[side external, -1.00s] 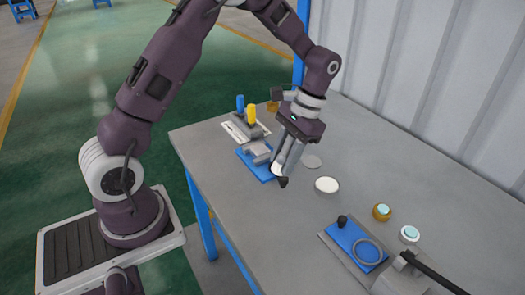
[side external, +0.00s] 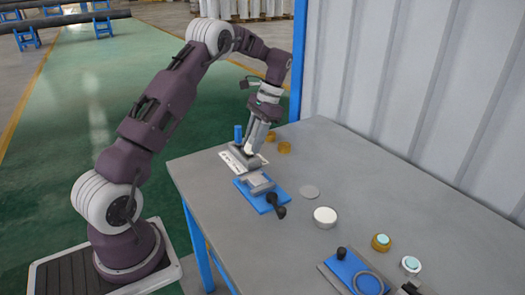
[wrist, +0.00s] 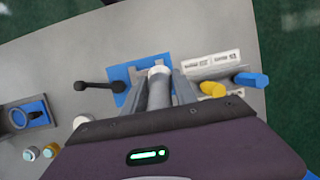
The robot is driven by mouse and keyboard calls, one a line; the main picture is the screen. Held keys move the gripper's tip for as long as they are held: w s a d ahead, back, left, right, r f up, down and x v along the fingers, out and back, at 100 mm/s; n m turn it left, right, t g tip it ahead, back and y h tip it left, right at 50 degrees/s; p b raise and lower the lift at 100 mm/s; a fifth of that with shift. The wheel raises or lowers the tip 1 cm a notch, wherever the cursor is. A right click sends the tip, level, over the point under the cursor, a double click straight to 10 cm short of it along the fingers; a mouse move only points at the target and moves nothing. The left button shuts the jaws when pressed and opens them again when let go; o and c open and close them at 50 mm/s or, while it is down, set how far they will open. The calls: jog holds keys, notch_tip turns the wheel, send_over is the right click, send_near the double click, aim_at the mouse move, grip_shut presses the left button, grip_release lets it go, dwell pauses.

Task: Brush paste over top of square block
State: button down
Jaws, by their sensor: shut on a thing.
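My gripper (side external: 258,137) is shut on a pale grey cylindrical tool (wrist: 158,88), apparently the brush, which points down between the fingers. In the side view it hangs over the grey tool stand at the back left of the table. The square grey block (side external: 257,182) sits on a blue plate (side external: 270,203) with a black-knobbed lever, in front of my gripper and apart from it. In the wrist view the fingers partly hide the blue plate (wrist: 118,73) and block. A round white-topped pot (side external: 325,217), possibly the paste, stands to the right.
A blue handle (side external: 238,133) stands in the stand; a yellow one (wrist: 212,89) shows beside it. A corrugated wall borders the right.

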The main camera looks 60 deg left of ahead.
jog(key=shift+d+f, duration=0.1)
jog(key=shift+f, duration=3.55)
jog(key=shift+d+f, duration=0.15)
jog(key=shift+f, duration=0.15)
jog(key=shift+d+f, duration=0.1)
jog(key=shift+d, duration=2.95)
jog(key=shift+a, duration=3.25)
jog(key=shift+r, duration=4.15)
